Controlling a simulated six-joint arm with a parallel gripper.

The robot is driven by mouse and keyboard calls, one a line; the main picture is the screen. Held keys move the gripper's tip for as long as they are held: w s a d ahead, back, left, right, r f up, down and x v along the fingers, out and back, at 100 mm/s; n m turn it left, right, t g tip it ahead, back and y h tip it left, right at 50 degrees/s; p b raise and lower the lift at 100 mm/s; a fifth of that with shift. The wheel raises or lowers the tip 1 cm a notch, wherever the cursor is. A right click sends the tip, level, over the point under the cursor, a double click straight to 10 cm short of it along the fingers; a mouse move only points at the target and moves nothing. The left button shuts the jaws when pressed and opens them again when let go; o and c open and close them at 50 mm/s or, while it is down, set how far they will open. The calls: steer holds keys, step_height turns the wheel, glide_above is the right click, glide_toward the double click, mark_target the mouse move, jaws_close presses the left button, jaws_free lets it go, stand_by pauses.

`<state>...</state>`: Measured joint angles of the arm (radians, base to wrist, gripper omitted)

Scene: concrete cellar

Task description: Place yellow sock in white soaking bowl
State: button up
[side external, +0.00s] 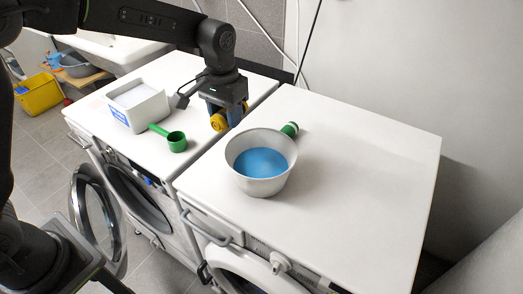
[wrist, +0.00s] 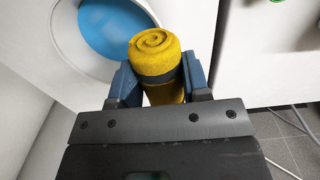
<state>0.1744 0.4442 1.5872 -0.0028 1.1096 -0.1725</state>
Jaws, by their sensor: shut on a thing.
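The yellow sock (side external: 217,122) is rolled up and held over the left washing machine, near the gap between the machines. In the wrist view the rolled sock (wrist: 154,52), with a dark band around it, sits between the two blue fingers. My gripper (side external: 225,115) is shut on it; the fingers also show in the wrist view (wrist: 158,82). The white soaking bowl (side external: 259,187) stands on the right machine, to the right of and nearer the camera than the gripper. It holds blue liquid. In the wrist view the bowl (wrist: 62,28) is partly cut off at the upper left.
A green scoop (side external: 177,142) and a white-and-blue box (side external: 142,108) of white powder stand on the left machine (side external: 105,113). A green rolled item (side external: 290,129) lies behind the bowl. The right machine's top (side external: 365,160) is otherwise clear.

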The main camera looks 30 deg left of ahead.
steer(key=shift+s+a, duration=0.1)
steer(key=shift+a, duration=0.25)
glide_above(266, 174)
step_height(266, 174, down, 7)
steer(key=shift+f, duration=1.9)
steer(key=shift+f, duration=0.15)
steer(key=o, duration=0.6)
steer(key=shift+o, duration=0.2)
